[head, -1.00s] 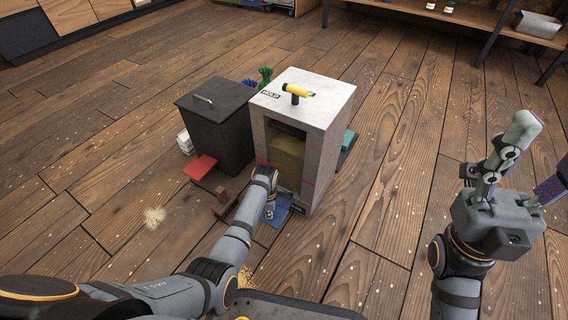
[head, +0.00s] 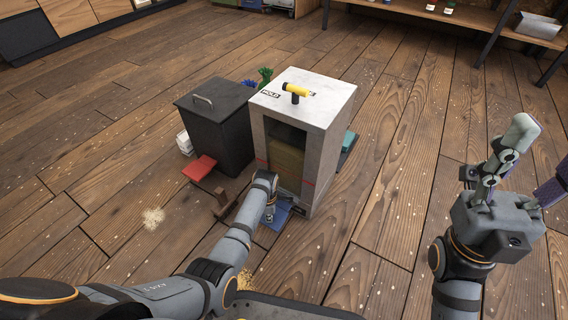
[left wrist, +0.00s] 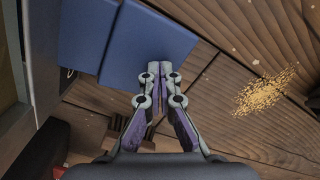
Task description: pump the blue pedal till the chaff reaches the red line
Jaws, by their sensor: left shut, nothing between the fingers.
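The blue pedal (head: 283,213) juts from the cabinet's foot, partly hidden by my left arm. My left gripper (head: 269,215) is shut and empty at the pedal. In the left wrist view its fingertips (left wrist: 157,68) overlap the blue pedal (left wrist: 145,45); contact is unclear. My right gripper (head: 541,158) is open and empty, raised at the right.
A black lidded bin (head: 215,125) with a red pedal (head: 199,168) stands left of the cabinet. A yellow-black handle (head: 296,92) is on the cabinet top. A teal piece (head: 348,141) sticks out at its right side. Chaff piles (head: 153,217) lie on the floor. The floor to the right is clear.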

